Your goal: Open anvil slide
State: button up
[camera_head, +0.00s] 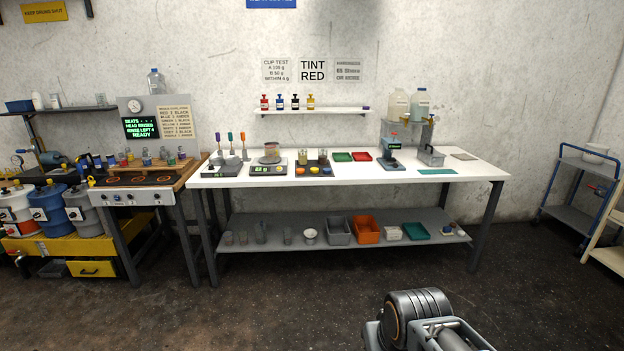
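A small green and grey tester (393,148) with a lit display stands on the right half of the white bench. It is probably the one with the anvil slide, but at this distance I cannot make out the slide or tell whether it is open or shut. Part of my own arm shows at the bottom edge, right of the middle, well in front of the bench. My gripper itself is not in view.
The white bench (475,172) also holds a scale with a beaker (270,158), red and green trays (362,156) and a grey box (431,156). A lower shelf (270,238) carries cups and bins. A blue cart (575,190) stands at right. The floor before the bench is clear.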

aim_at(388, 162)
jog(key=z, duration=0.15)
jog(key=i, duration=2.3)
jog(key=z, duration=0.5)
jog(key=i, duration=1.6)
jog(key=z, duration=0.2)
